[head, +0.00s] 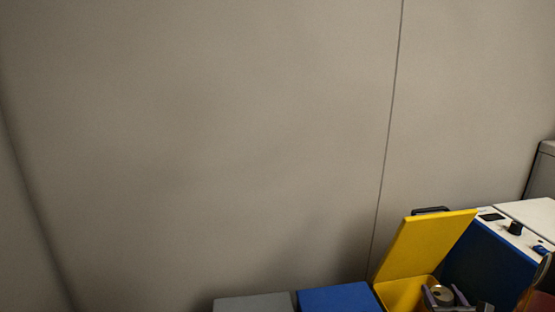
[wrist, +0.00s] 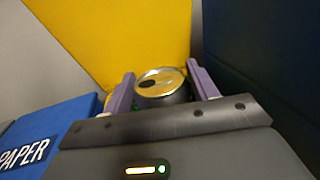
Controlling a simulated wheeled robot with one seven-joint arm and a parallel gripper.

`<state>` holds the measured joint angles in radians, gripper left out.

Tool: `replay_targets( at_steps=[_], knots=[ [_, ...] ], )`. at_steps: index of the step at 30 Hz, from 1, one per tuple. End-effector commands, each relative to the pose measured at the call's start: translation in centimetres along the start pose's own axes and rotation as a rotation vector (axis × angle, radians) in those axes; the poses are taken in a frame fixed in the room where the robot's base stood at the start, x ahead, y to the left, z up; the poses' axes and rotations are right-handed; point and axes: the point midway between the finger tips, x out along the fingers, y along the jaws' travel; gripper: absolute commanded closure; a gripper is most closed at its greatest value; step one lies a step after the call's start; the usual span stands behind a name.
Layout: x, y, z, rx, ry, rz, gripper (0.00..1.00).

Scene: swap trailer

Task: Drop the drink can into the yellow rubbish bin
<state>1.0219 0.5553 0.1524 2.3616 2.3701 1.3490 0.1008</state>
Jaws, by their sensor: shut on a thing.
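The drink can (wrist: 160,84) is upright between the two purple fingers of my gripper (wrist: 161,92), which is shut on it. Its metal top with the dark opening faces the wrist camera; its lower part is hidden. In the head view the can (head: 441,295) and my gripper (head: 443,297) show at the bottom right, in front of or over the opening of the yellow rubbish bin (head: 394,294). The bin's yellow lid (head: 426,243) stands raised behind the can. It also fills the upper middle of the wrist view (wrist: 120,35). The bin's inside is mostly hidden.
A blue bin (head: 340,299), lettered "PAPER" in the wrist view (wrist: 30,150), stands left of the yellow bin. A grey bin (head: 254,303) is further left. A blue and white machine (head: 495,250) with knobs stands close on the right. A plain wall is behind.

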Motion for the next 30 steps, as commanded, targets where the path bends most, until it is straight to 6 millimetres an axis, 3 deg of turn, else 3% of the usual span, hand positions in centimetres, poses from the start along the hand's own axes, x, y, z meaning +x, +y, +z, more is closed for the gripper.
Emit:
replay_targets(
  at_steps=[10,11,16,25,30],
  knots=[
    [0.0,0.0,-0.7,-0.001,-0.001,0.0,0.66],
    [0.0,0.0,-0.7,-0.001,-0.001,0.0,0.39],
    [0.0,0.0,-0.7,-0.001,0.0,0.0,0.17],
    [-0.2,0.0,-0.7,-0.001,0.0,-0.001,0.16],
    [-2.2,-0.1,-0.8,-0.001,0.002,-0.004,0.16]
  ],
)
